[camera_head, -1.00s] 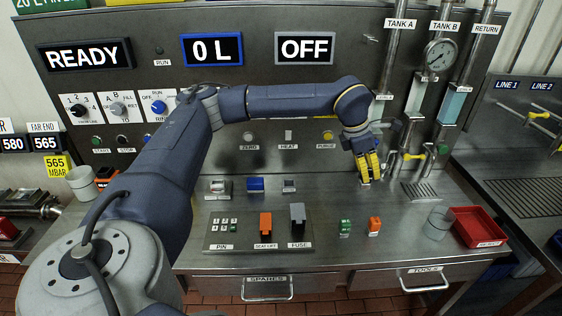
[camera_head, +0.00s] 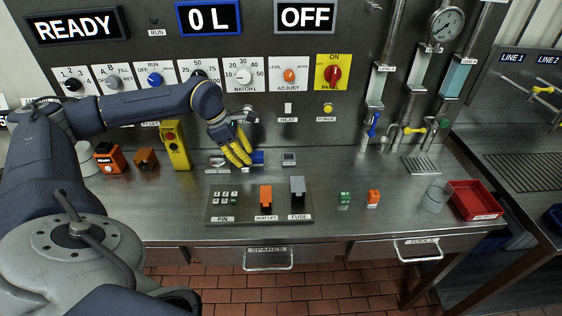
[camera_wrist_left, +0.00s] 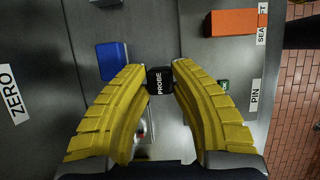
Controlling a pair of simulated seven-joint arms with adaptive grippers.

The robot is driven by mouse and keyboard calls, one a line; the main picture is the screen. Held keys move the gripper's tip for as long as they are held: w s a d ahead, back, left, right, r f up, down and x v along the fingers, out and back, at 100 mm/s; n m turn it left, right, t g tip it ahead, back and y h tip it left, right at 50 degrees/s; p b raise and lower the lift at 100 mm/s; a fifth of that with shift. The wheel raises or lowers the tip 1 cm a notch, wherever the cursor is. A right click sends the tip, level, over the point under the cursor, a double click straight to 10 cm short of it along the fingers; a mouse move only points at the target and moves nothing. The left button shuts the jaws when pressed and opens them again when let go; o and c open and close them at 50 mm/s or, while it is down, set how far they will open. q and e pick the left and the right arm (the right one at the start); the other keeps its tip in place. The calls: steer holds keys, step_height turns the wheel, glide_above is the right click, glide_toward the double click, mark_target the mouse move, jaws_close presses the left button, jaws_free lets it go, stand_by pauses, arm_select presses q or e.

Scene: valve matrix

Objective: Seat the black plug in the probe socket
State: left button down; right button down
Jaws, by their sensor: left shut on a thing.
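A small black plug (camera_wrist_left: 160,84) marked PROBE is between the fingertips of my left gripper (camera_wrist_left: 173,70) in the left wrist view. The gripper is shut on it, one yellow finger on each side. In the head view the left gripper (camera_head: 243,158) points down low over the back of the bench, just left of a blue block (camera_head: 257,158); the plug cannot be made out there. The blue block (camera_wrist_left: 113,61) is ahead of the left finger in the wrist view. I cannot make out the probe socket for certain. My right gripper is not in view.
A small grey unit (camera_head: 217,161) stands left of the fingers, and a yellow box (camera_head: 176,146) further left. A switch panel (camera_head: 246,203) with an orange and a grey lever lies in front. A red tray (camera_head: 473,200) is at right.

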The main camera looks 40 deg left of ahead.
arm_select(q)
steer(key=shift+s+a, duration=0.2)
steer(key=shift+a, duration=0.15)
steer(key=w+d, duration=0.2)
steer(key=w, duration=0.3)
steer(key=w+d, duration=0.3)
steer(key=w, duration=0.2)
steer(key=w+d, duration=0.2)
steer(key=w, duration=0.3)
steer(key=shift+w+d, duration=0.25)
steer(key=shift+w+f, duration=0.1)
steer(key=shift+f, duration=1.7)
steer(key=shift+f, duration=0.15)
steer(key=c, duration=1.2)
jaws_free()
steer(key=v, duration=1.2)
